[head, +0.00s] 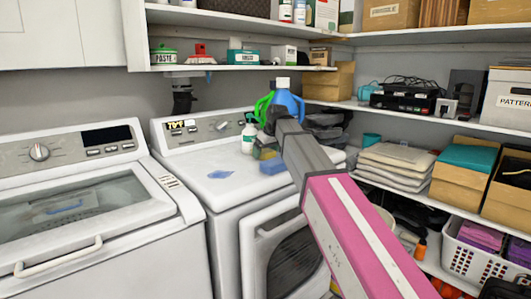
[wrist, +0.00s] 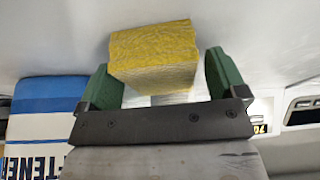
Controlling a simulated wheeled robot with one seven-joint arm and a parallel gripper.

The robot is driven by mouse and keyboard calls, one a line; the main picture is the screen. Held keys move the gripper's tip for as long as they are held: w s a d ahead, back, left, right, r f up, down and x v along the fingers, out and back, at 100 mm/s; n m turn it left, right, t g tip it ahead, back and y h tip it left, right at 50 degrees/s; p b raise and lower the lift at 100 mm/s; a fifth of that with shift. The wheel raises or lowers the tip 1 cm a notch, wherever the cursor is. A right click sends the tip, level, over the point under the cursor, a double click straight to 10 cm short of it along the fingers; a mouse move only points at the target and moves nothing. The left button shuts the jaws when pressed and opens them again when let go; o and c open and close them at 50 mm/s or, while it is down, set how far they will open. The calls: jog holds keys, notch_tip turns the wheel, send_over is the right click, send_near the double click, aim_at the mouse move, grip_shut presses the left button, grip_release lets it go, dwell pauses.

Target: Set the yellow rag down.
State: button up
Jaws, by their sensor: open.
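The yellow rag (wrist: 152,55) looks like a thick, textured yellow block in the wrist view. It sits between the two green fingers of my gripper (wrist: 163,82), which is open. A narrow gap shows beside the right finger; whether the rag touches the left finger I cannot tell. A pale surface lies behind the rag; contact with it is unclear. In the head view my gripper (head: 266,150) is small and partly hidden at the end of my arm, over the back right of the right-hand machine's white top (head: 200,155).
A white bottle (head: 249,137), a blue block-like item (head: 272,166) and a blue jug (head: 287,101) are close to my gripper. A blue and white package (wrist: 42,110) is left of it in the wrist view. The machine top's front left is mostly clear, apart from a flat blue patch (head: 221,174).

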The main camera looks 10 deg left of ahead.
jog(key=v, duration=1.2)
